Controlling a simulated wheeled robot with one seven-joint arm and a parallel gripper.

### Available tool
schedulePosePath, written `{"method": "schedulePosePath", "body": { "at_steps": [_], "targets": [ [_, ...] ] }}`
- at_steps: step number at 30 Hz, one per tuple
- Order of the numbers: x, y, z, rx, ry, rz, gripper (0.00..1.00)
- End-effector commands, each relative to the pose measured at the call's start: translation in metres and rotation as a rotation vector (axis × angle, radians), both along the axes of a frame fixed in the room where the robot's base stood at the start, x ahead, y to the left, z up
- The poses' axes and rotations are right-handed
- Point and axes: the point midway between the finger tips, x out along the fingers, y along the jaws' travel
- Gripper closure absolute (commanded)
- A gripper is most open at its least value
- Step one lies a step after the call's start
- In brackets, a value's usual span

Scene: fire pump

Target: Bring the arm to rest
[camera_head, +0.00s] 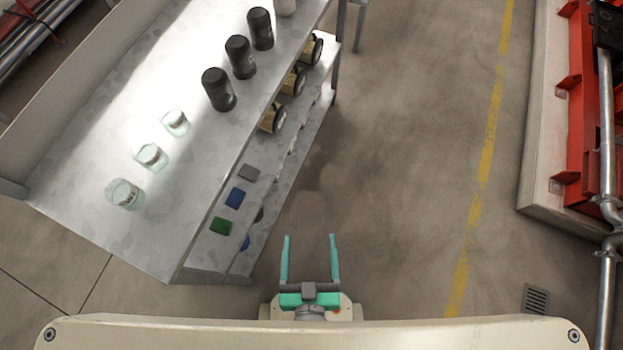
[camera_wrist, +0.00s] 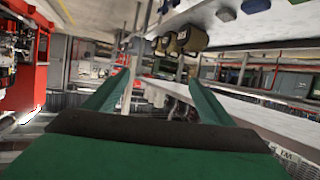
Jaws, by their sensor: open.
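My gripper (camera_head: 309,262) shows at the bottom centre of the head view, with two green fingers set apart and nothing between them. It is over bare floor, just right of the near end of the metal shelf unit (camera_head: 85,190). In the wrist view the two green fingers of my gripper (camera_wrist: 150,85) reach forward and are spread wide, empty. The wrist camera looks along the shelf unit, with its underside and lower shelf (camera_wrist: 235,110) to the right. The rest of my arm is mostly hidden behind my body.
On the top shelf stand several dark canisters (camera_head: 218,89) and clear jars (camera_head: 125,193). Below are yellowish cans (camera_head: 272,118) and small coloured pieces (camera_head: 221,226). A red frame (camera_head: 582,120) on a pale plinth and pipes (camera_head: 606,200) stand right. The floor between (camera_head: 400,150) is clear.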

Motion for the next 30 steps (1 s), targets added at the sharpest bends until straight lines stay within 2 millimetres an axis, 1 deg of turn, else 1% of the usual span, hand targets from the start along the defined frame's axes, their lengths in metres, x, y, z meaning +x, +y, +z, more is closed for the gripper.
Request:
{"method": "schedulePosePath", "body": {
  "at_steps": [1,3,6,8,17,18,26,29,30],
  "targets": [
    [-0.007,-0.002,0.014,0.014,-0.026,-0.011,0.23],
    [-0.011,-0.003,0.029,0.031,-0.061,-0.020,0.23],
    [-0.015,-0.004,0.042,0.046,-0.091,-0.023,0.23],
    [-0.015,-0.004,0.045,0.050,-0.098,-0.024,0.23],
    [-0.015,-0.004,0.045,0.051,-0.099,-0.024,0.23],
    [-0.015,-0.004,0.045,0.051,-0.099,-0.024,0.20],
    [-0.015,-0.004,0.045,0.050,-0.098,-0.024,0.20],
    [-0.012,-0.004,0.039,0.043,-0.089,-0.021,0.20],
    [-0.010,-0.003,0.033,0.037,-0.077,-0.018,0.20]
  ]
}}
